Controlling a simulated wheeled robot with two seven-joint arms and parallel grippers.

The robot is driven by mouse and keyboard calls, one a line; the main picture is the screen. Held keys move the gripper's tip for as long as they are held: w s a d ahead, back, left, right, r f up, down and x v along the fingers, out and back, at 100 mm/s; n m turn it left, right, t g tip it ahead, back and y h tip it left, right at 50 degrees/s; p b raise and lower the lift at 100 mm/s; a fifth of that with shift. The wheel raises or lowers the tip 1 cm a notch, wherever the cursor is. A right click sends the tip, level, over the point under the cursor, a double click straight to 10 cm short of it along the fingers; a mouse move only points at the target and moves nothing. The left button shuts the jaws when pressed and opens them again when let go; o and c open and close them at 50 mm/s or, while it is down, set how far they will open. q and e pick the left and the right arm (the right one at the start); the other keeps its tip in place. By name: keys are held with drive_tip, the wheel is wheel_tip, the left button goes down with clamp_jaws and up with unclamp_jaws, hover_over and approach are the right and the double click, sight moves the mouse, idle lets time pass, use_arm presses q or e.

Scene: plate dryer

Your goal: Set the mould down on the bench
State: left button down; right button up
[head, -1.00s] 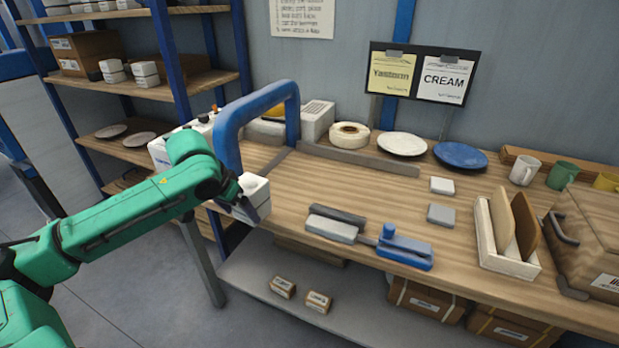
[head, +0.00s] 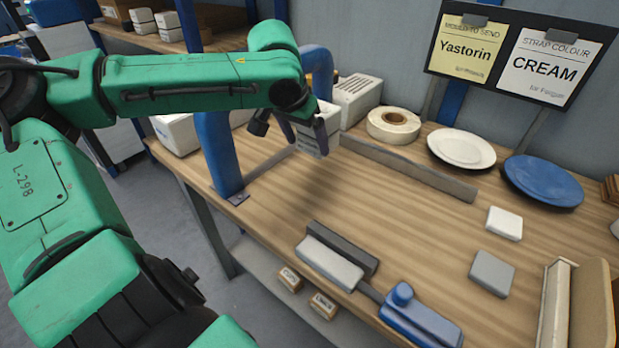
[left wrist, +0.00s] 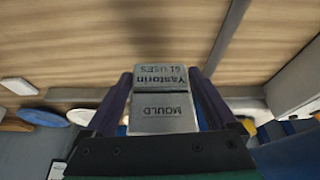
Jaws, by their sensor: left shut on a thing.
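My left gripper (head: 303,133) is shut on the grey mould (head: 310,146), just right of the blue arch (head: 222,155) in the head view. In the left wrist view the mould (left wrist: 163,112) sits between the two purple fingers, with "MOULD" and "Yastorin 61 USES" on it upside down. The mould appears held above the wooden bench (head: 400,225), with a soft shadow on the wood below. Its underside is hidden. My right gripper is not in view.
A grey strip (head: 410,168) runs along the bench's back, before a tape roll (head: 394,122), a white plate (head: 461,147) and a blue plate (head: 543,181). A blue-handled tool (head: 420,322) lies at the front edge. The middle of the bench is clear.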

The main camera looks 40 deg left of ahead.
use_arm(q)
drive_tip(key=f, duration=0.4)
drive_tip(key=f+b, duration=0.1)
drive_tip(key=f, duration=0.1)
drive_tip(key=shift+w, duration=0.35)
drive_tip(key=f, duration=0.3)
drive_tip(key=shift+s+b, duration=0.2)
drive_tip(key=shift+b, duration=0.1)
drive_tip(key=shift+f, duration=0.35)
drive_tip(key=shift+w, duration=0.1)
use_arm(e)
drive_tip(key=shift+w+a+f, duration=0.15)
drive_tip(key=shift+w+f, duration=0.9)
use_arm(q)
unclamp_jaws()
drive_tip(key=shift+d+f, duration=0.1)
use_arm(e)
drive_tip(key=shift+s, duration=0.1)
